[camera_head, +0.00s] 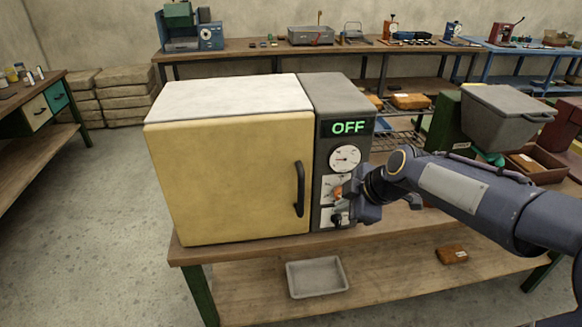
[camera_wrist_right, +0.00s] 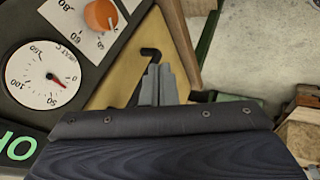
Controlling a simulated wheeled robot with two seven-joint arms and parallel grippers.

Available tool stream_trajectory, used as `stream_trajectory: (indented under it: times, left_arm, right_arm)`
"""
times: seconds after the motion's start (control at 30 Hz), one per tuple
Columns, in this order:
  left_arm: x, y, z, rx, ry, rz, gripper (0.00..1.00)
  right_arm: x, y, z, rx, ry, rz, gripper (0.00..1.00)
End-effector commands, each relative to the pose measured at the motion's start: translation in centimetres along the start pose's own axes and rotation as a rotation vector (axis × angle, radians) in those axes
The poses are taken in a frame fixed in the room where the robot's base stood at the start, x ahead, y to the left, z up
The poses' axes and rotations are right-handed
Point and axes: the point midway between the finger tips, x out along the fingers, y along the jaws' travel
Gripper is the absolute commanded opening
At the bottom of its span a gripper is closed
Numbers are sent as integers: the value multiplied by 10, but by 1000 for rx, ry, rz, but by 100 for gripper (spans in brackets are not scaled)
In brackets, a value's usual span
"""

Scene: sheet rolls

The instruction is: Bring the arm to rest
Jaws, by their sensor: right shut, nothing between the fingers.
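My right arm reaches in from the right in the head view. Its gripper (camera_head: 347,213) is beside the lower part of the control panel (camera_head: 323,160) of a yellow-doored oven (camera_head: 232,180). In the right wrist view the gripper's grey fingers (camera_wrist_right: 158,84) are together and hold nothing. The panel display (camera_head: 348,128) reads OFF in green. An orange knob (camera_head: 337,193) sits below a round white dial (camera_head: 345,158); the knob also shows in the wrist view (camera_wrist_right: 100,15). Whether the gripper touches the panel cannot be told. My left gripper is not in view.
The oven stands on a wooden bench (camera_head: 400,236), its door shut, with a black handle (camera_head: 299,190). A grey tray (camera_head: 316,277) lies on the lower shelf. A grey bin (camera_head: 505,112) stands at the right, behind my arm. Open floor (camera_head: 100,190) lies left.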

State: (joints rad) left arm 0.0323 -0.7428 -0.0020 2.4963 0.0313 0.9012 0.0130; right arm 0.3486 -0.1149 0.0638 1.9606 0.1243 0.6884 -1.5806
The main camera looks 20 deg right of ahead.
Motion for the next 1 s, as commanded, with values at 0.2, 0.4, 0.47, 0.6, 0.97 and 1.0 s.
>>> stream_trajectory:
  times: [0.2, 0.4, 0.47, 0.6, 0.97, 1.0]
  left_arm:
    - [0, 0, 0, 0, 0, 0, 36]
    - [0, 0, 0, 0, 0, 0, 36]
    - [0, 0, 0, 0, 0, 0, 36]
    - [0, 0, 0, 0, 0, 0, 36]
    - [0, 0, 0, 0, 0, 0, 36]
    - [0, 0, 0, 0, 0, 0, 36]
  right_arm:
    - [-6, -10, -4, 55, 4, -7, 0]
    - [-36, -74, -21, 428, 14, -50, 0]
    - [-44, -100, -24, 582, 13, -70, 0]
    - [-56, -157, -24, 918, -4, -114, 0]
    - [-60, -218, -18, 1310, -47, -163, 0]
    - [-60, -218, -18, 1312, -48, -164, 0]
